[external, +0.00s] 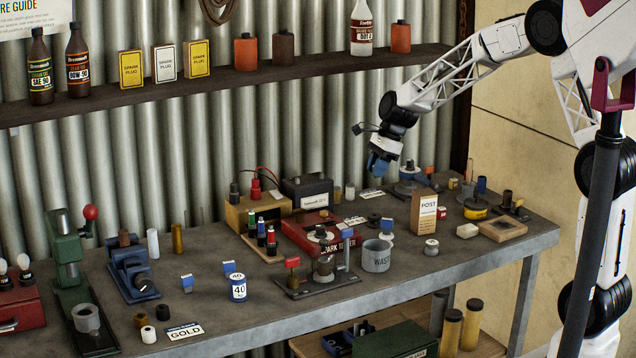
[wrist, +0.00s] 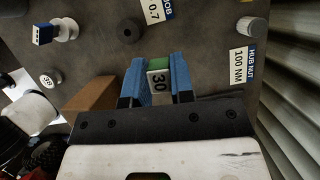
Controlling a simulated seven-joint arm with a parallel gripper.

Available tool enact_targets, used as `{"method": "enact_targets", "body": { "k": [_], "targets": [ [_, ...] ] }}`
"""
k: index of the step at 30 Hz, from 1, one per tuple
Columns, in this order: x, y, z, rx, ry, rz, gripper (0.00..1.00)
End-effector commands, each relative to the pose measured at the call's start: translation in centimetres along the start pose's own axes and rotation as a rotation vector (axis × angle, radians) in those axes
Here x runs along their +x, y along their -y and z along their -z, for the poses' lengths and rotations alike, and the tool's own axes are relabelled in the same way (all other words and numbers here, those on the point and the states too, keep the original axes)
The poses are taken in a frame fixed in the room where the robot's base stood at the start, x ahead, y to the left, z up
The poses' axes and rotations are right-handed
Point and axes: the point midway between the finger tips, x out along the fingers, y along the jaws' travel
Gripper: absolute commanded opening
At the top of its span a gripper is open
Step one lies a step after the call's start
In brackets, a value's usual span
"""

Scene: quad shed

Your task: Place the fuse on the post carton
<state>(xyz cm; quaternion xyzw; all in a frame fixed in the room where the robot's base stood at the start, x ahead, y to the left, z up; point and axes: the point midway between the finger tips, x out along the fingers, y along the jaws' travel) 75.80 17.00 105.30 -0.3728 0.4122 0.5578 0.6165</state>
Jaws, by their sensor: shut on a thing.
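My gripper (external: 378,168) hangs above the right part of the bench, higher than the post carton and to its left in the external view. The wrist view shows its two blue fingers (wrist: 158,82) shut on the fuse (wrist: 159,77), which is green with a pale face marked 30. The fuse cannot be made out in the external view. The post carton (external: 424,213) is an upright tan box with a white POST label on the bench. It seems to be the brown box (wrist: 92,93) left of the fingers in the wrist view, partly hidden by my gripper's body.
A grey WASTE cup (external: 377,257) stands left of the carton, and a small pale-topped cylinder (external: 431,247) stands in front of it. A yellow tin (external: 475,210) and a wooden tray (external: 505,229) lie to its right. A shelf (external: 250,80) with bottles runs along the wall.

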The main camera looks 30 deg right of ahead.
Motion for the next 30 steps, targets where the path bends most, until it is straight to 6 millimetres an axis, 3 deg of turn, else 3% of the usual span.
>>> {"method": "enact_targets", "body": {
  "k": [13,30],
  "targets": [
    [-4.4,-8.1,2.5,-0.026,0.000,-0.009,0.00],
    [-7.9,-18.8,5.8,-0.059,-0.001,-0.024,0.00]
  ]
}}
